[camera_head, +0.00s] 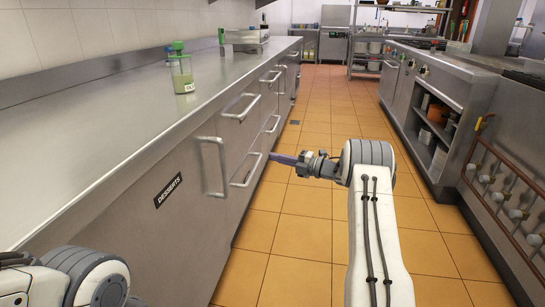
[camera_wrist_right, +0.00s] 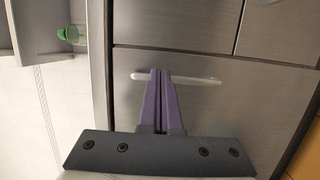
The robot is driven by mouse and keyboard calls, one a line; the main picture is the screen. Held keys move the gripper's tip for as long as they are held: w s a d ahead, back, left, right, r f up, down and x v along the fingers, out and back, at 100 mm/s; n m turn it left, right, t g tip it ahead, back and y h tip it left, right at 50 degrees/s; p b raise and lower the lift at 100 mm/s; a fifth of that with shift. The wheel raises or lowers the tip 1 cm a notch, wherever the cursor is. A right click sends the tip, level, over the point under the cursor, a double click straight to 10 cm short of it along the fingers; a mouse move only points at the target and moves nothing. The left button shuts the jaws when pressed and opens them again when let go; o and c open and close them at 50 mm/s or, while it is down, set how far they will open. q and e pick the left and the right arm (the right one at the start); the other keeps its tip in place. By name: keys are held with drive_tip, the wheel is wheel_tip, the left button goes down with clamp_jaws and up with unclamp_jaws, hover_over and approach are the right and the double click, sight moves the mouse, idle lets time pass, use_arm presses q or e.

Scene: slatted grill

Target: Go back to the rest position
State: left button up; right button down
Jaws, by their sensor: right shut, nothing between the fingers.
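My right gripper (camera_head: 276,157) reaches in from the lower right and points left toward the drawer fronts of the steel counter (camera_head: 110,120). In the right wrist view its purple fingers (camera_wrist_right: 160,100) are together with nothing between them. A pale drawer handle (camera_wrist_right: 195,80) shows behind the fingertips; I cannot tell whether they touch it. My left arm shows only in part at the lower left of the head view, and its gripper is out of frame.
A clear container with a green lid (camera_head: 182,70) stands on the counter. A metal appliance (camera_head: 246,38) is farther back. Bar handles (camera_head: 241,107) stick out from the counter front. The orange tiled aisle (camera_head: 320,100) is clear. Stoves and shelves (camera_head: 435,110) line the right side.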

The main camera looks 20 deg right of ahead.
drive_tip(key=shift+s+d, duration=0.1)
idle(0.4)
drive_tip(key=w+a+r+m+t+h, duration=0.2)
drive_tip(key=w+a+r+m+h, duration=0.15)
drive_tip(key=m+h, duration=0.35)
drive_tip(key=s+a+f+m+g+h, duration=0.1)
drive_tip(key=s+a+f+m+g, duration=0.35)
drive_tip(key=s, duration=0.85)
drive_tip(key=s+a+f+m+g+h, duration=0.2)
drive_tip(key=s+a+m+g, duration=0.25)
drive_tip(key=s+m, duration=0.55)
drive_tip(key=s+a+f+m+g+h, duration=0.1)
drive_tip(key=s+a+f+m+g, duration=0.35)
drive_tip(key=s, duration=1.05)
drive_tip(key=s+a+r+n+g, duration=0.1)
drive_tip(key=s+a+r+n, duration=0.25)
drive_tip(key=s+a, duration=0.35)
drive_tip(key=s+a+r+n+g, duration=0.1)
drive_tip(key=s+a+r+n, duration=0.25)
drive_tip(key=s+a, duration=0.3)
wheel_tip(320, 180, up, 32)
drive_tip(key=p, duration=3.2)
drive_tip(key=shift+w, duration=0.3)
